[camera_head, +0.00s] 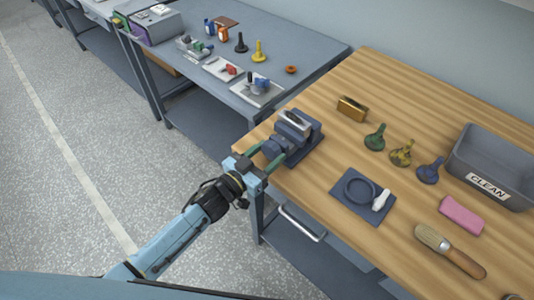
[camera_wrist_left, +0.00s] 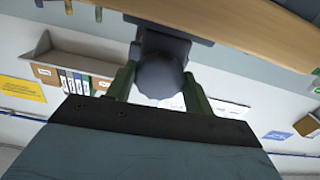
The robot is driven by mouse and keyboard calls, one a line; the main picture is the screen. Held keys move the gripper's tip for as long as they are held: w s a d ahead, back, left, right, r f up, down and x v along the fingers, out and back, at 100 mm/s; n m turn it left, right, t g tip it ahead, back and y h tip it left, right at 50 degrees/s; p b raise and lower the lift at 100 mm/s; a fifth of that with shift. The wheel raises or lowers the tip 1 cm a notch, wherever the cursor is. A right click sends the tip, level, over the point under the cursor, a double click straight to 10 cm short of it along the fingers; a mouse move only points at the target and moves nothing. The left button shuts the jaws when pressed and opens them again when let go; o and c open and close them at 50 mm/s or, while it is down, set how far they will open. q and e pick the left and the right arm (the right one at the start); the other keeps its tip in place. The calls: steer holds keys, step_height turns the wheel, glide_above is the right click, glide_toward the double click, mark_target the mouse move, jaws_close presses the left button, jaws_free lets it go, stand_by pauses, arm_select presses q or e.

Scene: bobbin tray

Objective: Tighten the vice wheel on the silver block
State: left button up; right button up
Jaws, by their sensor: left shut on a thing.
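The dark blue-grey vice (camera_head: 301,146) stands at the near left corner of the wooden bench. The silver block (camera_head: 294,121) sits in the top of the vice, between its jaws. The vice wheel (camera_head: 271,149) is on the near left side of the vice, and its round grey end (camera_wrist_left: 160,77) shows in the left wrist view. My left gripper (camera_head: 267,153) comes in from the left, its green fingers on either side of the wheel and shut on it. My right gripper is in neither view.
On the wooden bench (camera_head: 325,109) are a brass block (camera_head: 352,108), several knobbed tools, a blue mat (camera_head: 347,202) with a dark ring, a brush (camera_head: 449,251), a pink block (camera_head: 461,214) and a grey CLEAN bin (camera_head: 491,165). A grey side table stands behind.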

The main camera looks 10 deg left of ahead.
arm_select(q)
steer(key=shift+m, duration=0.3)
steer(key=m, duration=0.2)
steer(key=shift+m, duration=0.4)
steer(key=shift+a+m, duration=0.1)
steer(key=shift+m, duration=1.7)
steer(key=o, duration=1)
steer(key=v, duration=1.3)
steer(key=shift+s+a, duration=0.15)
